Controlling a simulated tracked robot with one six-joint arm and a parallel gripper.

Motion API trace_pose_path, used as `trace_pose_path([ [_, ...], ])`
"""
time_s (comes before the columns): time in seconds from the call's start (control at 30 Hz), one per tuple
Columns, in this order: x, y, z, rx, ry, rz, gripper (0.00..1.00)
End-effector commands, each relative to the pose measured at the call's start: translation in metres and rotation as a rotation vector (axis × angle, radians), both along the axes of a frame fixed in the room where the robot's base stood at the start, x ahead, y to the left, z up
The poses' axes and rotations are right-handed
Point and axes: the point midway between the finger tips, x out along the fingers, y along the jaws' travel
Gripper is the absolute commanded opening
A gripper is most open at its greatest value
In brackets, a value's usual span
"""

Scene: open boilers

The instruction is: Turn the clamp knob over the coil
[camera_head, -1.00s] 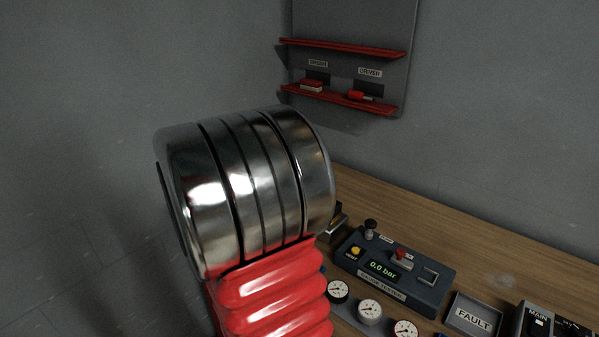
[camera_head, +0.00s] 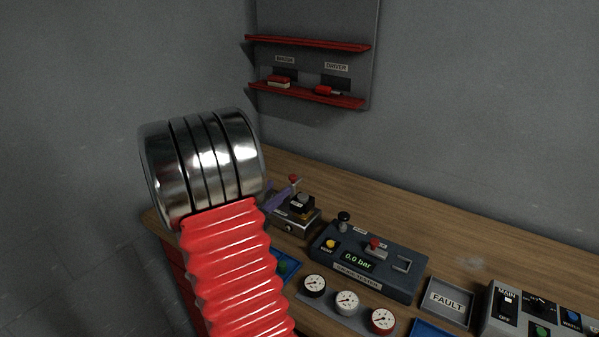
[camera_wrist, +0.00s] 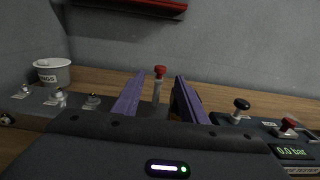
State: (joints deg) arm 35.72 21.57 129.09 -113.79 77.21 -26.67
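My gripper (camera_wrist: 161,80) has two purple fingers, set apart and open. In the wrist view a red-topped post (camera_wrist: 160,71) stands upright, seen between the fingers; I see no contact. In the head view the red top (camera_head: 293,178) shows just beyond the purple fingers (camera_head: 279,196), at the left of the bench. A small metal-and-black block with a dark round knob (camera_head: 302,201) sits beside them. I cannot tell which of these knobs is the clamp knob. The coil cannot be made out; my arm and fingers cover part of that area.
The gauge tester (camera_head: 370,262) reads 0.0 bar, right of the block, with several gauges (camera_head: 346,302) in front. A white cup (camera_wrist: 52,72) stands at left in the wrist view. A wall rack (camera_head: 310,97) hangs behind.

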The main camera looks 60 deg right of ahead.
Motion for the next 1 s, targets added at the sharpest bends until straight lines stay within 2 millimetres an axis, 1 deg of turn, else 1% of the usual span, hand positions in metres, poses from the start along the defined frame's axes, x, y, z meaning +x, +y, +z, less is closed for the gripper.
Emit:
trace_pose_path([
  [0.17, -0.005, -0.021, 0.000, -0.001, -0.001, -0.005, 0.39],
  [0.7, -0.018, -0.103, 0.000, 0.000, 0.000, -0.005, 0.39],
  [0.9, -0.021, -0.123, 0.000, -0.001, -0.001, -0.004, 0.39],
  [1.0, -0.021, -0.127, 0.000, 0.000, -0.001, -0.003, 0.39],
])
